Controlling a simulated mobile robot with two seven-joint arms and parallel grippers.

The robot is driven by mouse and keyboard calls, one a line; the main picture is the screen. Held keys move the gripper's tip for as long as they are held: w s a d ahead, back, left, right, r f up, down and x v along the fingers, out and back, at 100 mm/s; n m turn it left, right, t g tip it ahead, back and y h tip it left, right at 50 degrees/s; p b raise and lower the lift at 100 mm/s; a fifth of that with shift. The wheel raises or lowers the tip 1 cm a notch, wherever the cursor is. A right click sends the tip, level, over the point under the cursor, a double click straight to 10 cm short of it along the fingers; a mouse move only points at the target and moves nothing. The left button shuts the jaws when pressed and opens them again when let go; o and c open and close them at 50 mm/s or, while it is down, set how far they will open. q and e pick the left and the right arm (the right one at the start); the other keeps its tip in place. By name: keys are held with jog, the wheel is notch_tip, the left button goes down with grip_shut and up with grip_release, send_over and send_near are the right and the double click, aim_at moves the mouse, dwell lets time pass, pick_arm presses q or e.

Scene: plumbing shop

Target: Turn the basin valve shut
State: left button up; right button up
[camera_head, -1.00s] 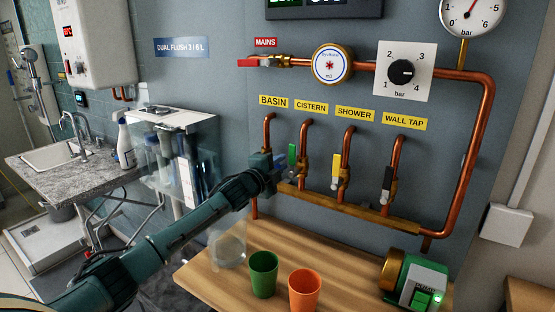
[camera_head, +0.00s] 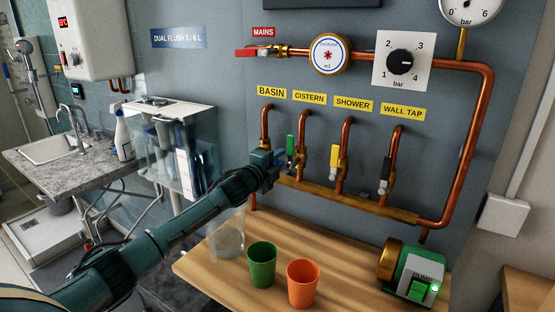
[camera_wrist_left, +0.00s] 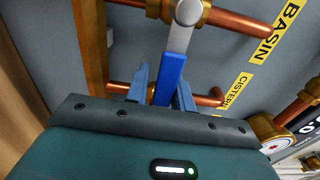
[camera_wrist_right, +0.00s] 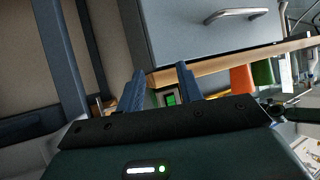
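The basin valve's blue lever (camera_wrist_left: 172,75) shows in the left wrist view, running from the brass valve body (camera_wrist_left: 187,12) towards my gripper. My left gripper (camera_wrist_left: 163,84) has its fingers on either side of the lever; a gap shows between the left finger and the lever, so it looks open around it. In the head view my left gripper (camera_head: 275,162) is at the basin pipe (camera_head: 267,125), below the BASIN label (camera_head: 271,92), and hides the lever. My right gripper (camera_wrist_right: 160,85) is open and empty in the right wrist view, away from the valves.
Close to the right are the green cistern lever (camera_head: 290,148), yellow shower lever (camera_head: 334,156) and dark wall tap lever (camera_head: 384,170). Below, the wooden bench (camera_head: 340,255) holds a green cup (camera_head: 262,266), an orange cup (camera_head: 302,285) and a pump (camera_head: 413,277).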

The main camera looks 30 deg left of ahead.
pick_arm(q)
jog(key=shift+o, duration=1.4)
jog(key=s+a+b, duration=0.1)
jog(key=s+b, duration=0.1)
jog(key=s, duration=1.1)
jog(key=shift+s, duration=0.15)
